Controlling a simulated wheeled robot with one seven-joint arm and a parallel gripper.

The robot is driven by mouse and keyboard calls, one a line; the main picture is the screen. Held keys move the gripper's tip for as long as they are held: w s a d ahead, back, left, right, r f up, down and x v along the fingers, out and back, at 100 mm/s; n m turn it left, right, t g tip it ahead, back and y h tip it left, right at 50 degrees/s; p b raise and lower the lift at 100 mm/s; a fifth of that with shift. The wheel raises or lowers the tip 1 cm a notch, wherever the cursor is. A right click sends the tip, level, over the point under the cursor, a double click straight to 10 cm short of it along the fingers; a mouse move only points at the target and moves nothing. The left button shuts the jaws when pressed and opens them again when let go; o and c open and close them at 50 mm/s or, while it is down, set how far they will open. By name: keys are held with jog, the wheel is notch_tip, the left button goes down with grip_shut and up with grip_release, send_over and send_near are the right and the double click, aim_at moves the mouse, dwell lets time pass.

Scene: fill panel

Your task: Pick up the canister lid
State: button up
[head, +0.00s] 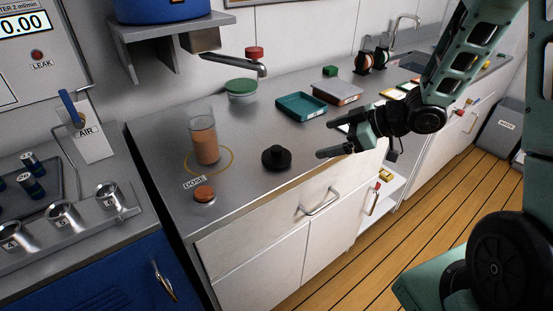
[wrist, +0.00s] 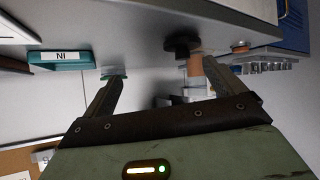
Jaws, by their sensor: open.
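A black round lid with a knob (head: 277,158), which looks like the canister lid, lies on the grey counter (head: 240,165). It also shows in the wrist view (wrist: 182,46), beyond the fingertips. A clear canister with orange-brown contents (head: 205,142) stands open to its left, inside a yellow ring marked DOSE. In the wrist view the canister (wrist: 195,70) is partly hidden behind the lid and a finger. My gripper (head: 331,142) is open and empty, to the right of the lid and apart from it, near the counter's front edge. Its two fingers (wrist: 165,76) are spread wide in the wrist view.
An orange-topped disc (head: 204,193) sits near the front edge. A green-lidded jar (head: 241,88), a teal tray (head: 301,106) and a grey-topped box (head: 337,92) stand farther back. A tap (head: 240,62) overhangs the counter. The counter around the black lid is clear.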

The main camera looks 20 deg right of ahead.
jog(key=s+d+y, duration=0.3)
jog(key=s, duration=0.1)
send_near(281, 156)
jog(key=shift+n, duration=0.3)
jog(key=w+a+f, duration=0.2)
jog(key=w, duration=0.1)
jog(key=shift+a+f, duration=0.1)
jog(key=shift+a, duration=0.05)
jog(key=shift+a+x, duration=0.2)
jog(key=shift+x, duration=2.6)
jog(key=shift+s, duration=0.1)
jog(key=c, duration=1.1)
